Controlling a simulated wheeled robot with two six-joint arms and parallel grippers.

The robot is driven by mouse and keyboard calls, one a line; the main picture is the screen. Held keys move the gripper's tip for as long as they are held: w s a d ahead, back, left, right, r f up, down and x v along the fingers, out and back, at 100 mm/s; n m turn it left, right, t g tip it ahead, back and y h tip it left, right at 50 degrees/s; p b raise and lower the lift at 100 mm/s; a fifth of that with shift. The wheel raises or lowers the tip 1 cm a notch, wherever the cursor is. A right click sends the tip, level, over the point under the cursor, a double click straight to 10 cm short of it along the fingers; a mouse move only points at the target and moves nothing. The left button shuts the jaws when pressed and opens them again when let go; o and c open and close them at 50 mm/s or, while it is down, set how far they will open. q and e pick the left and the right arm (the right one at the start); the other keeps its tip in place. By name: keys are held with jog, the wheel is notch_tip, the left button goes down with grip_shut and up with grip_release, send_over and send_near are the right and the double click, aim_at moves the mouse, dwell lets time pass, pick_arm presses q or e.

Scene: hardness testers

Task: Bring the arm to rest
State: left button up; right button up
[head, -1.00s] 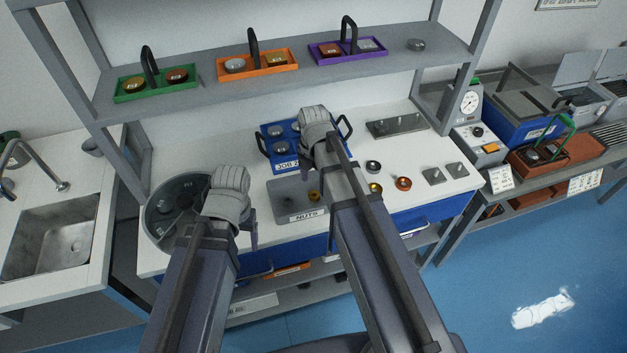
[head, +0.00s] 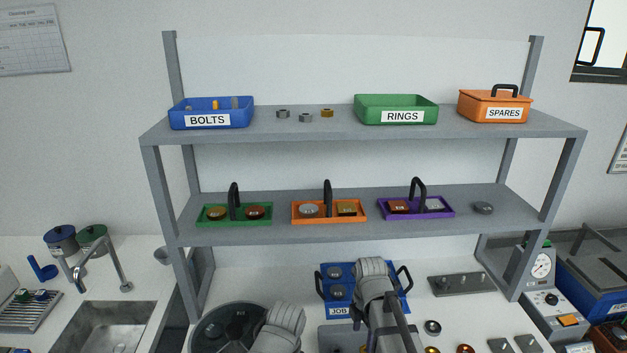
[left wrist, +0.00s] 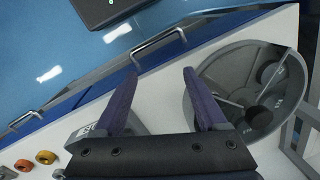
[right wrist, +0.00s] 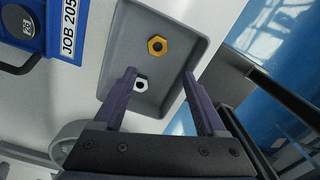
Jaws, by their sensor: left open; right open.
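My right gripper is at the lower middle in the head view, in front of the blue job tray (head: 338,291); its fingers are hidden there by its wrist. In the right wrist view the right gripper (right wrist: 160,98) is open over the grey nuts tray (right wrist: 117,55), with a gold nut (right wrist: 157,45) and a silver nut (right wrist: 141,85) in it and nothing held. My left gripper is at the bottom edge in the head view, beside the round dark tray (head: 212,325). In the left wrist view the left gripper (left wrist: 161,72) is open and empty, near that round tray (left wrist: 215,80).
A grey shelf unit (head: 350,225) stands behind the bench, holding small green, orange and purple trays, with bolts, rings and spares boxes above. A grey plate (head: 461,285) lies at right. A sink (head: 112,325) is at left. A drawer handle (left wrist: 158,40) is along the bench front.

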jog(key=s+a+m+h, duration=0.1)
jog(key=s+a+m, duration=0.8)
jog(key=m, duration=0.9)
jog(key=s, duration=0.3)
jog(key=shift+s, duration=0.4)
